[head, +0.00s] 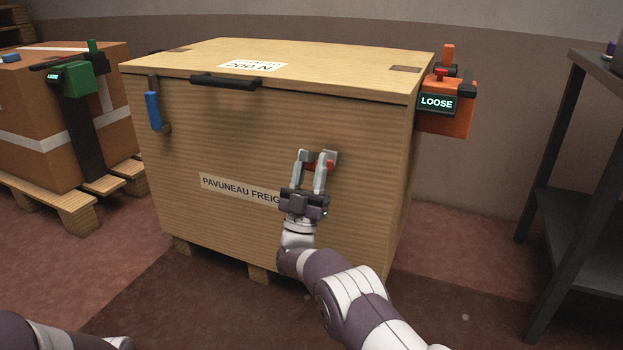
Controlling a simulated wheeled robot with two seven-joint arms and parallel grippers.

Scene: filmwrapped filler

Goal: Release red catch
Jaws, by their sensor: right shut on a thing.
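The large wooden crate (250,130) stands in the middle of the head view with its lid down. My right gripper (318,160) is in front of the right part of its front face, fingers up. It is shut on the red catch (327,166), which shows as small red bits at the fingertips; the fingers hide most of it. Whether the catch is still fastened cannot be told. A blue catch (153,110) hangs upright at the front's left side. My left gripper is out of view; only part of that arm shows at lower left.
A black handle (226,82) sits at the lid's front edge. An orange device (445,108) reading LOOSE is at the crate's right side. A cardboard box (40,115) with a green strap device (80,79) stands left on a pallet. A dark metal table (596,70) stands right.

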